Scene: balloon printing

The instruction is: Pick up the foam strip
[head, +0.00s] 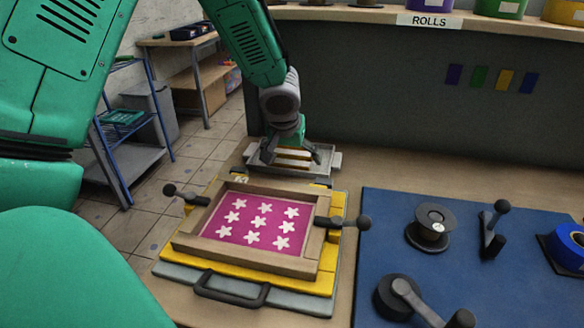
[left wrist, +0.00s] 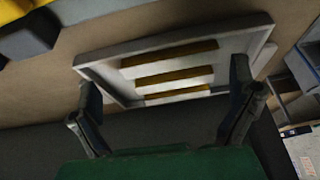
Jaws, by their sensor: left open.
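Several yellowish foam strips (head: 292,155) lie side by side in a shallow grey tray (head: 325,160) at the back of the bench. In the left wrist view, three strips (left wrist: 174,75) show across the pale tray (left wrist: 110,52), parallel to each other. My left gripper (head: 287,143) is above the tray and partly hides it in the head view. The fingers appear above the strips; the exact height is unclear. My right gripper is out of view.
A wooden frame (head: 190,245) with a pink star-patterned sheet (head: 240,220) sits on a yellow base in front of the tray. A blue mat (head: 385,240) with rollers and reels lies to the right. A grey panel (head: 400,100) stands behind.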

